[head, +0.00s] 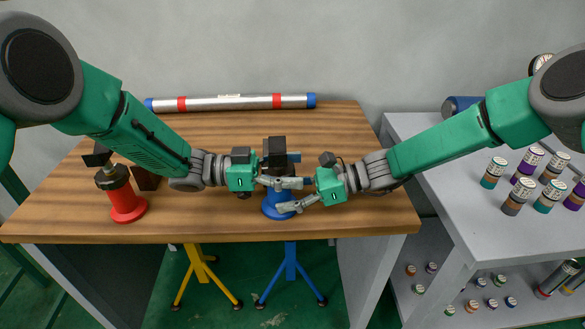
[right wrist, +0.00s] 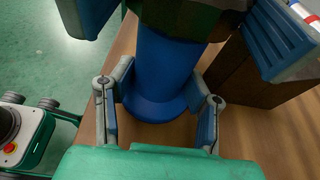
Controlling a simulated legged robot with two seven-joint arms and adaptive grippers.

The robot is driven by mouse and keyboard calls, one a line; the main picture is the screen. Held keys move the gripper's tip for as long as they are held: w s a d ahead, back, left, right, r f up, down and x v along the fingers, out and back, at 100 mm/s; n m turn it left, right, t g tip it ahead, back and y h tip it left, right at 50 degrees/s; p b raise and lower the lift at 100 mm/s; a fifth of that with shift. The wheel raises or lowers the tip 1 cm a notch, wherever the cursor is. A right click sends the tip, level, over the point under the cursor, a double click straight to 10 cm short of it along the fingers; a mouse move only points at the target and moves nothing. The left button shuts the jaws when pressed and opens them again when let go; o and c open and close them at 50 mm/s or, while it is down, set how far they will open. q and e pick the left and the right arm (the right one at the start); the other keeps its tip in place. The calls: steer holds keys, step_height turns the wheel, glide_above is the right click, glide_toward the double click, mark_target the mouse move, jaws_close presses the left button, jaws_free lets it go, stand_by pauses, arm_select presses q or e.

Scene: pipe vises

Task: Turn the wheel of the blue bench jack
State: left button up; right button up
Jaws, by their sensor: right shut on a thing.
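The blue bench jack (head: 277,208) stands upright near the table's front edge, with a dark block (head: 274,148) at its top. Its blue post and round base (right wrist: 160,75) fill the middle of the right wrist view. My right gripper (head: 300,198) comes in from the right, its fingers on either side of the jack; it is shut on the jack. My left gripper (head: 285,183) comes in from the left, its fingers across the jack's upper part; whether they are open or shut is unclear. I cannot make out the wheel; the grippers cover much of the jack.
A silver pipe (head: 230,103) with red bands lies along the back. A grey bench (head: 450,190) with several cans stands at the right.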

arm_select(q)
steer(key=c, duration=0.7)
steer(key=shift+o, duration=0.2)
steer(key=shift+a, duration=0.1)
steer(key=shift+w+t, duration=0.15)
steer(key=shift+t, duration=0.35)
steer(key=n+t, duration=0.2)
steer(key=t, duration=0.1)
steer(key=n+t, duration=0.1)
steer(key=t, duration=0.1)
steer(key=shift+w+a+r+n+y, duration=0.1)
steer(key=shift+w+n+y, duration=0.25)
steer(key=shift+n+y, duration=0.05)
steer(key=n+t+y, duration=0.1)
steer(key=t, duration=0.1)
steer(key=n+t+y, duration=0.1)
steer(key=n+t, duration=0.1)
steer(key=n+t+y, duration=0.1)
steer(key=t, duration=0.1)
steer(key=shift+w+a, duration=0.1)
steer(key=shift+w, duration=0.3)
steer(key=n+t+y, duration=0.1)
steer(key=y, duration=0.1)
steer(key=n+t+y, duration=0.3)
steer(key=shift+w+a+n+y, duration=0.25)
steer(key=shift+n+y, duration=0.15)
steer(key=shift+a+n+t+y, duration=0.2)
steer(key=shift+n+t+y, duration=0.9)
steer(key=shift+y, duration=0.6)
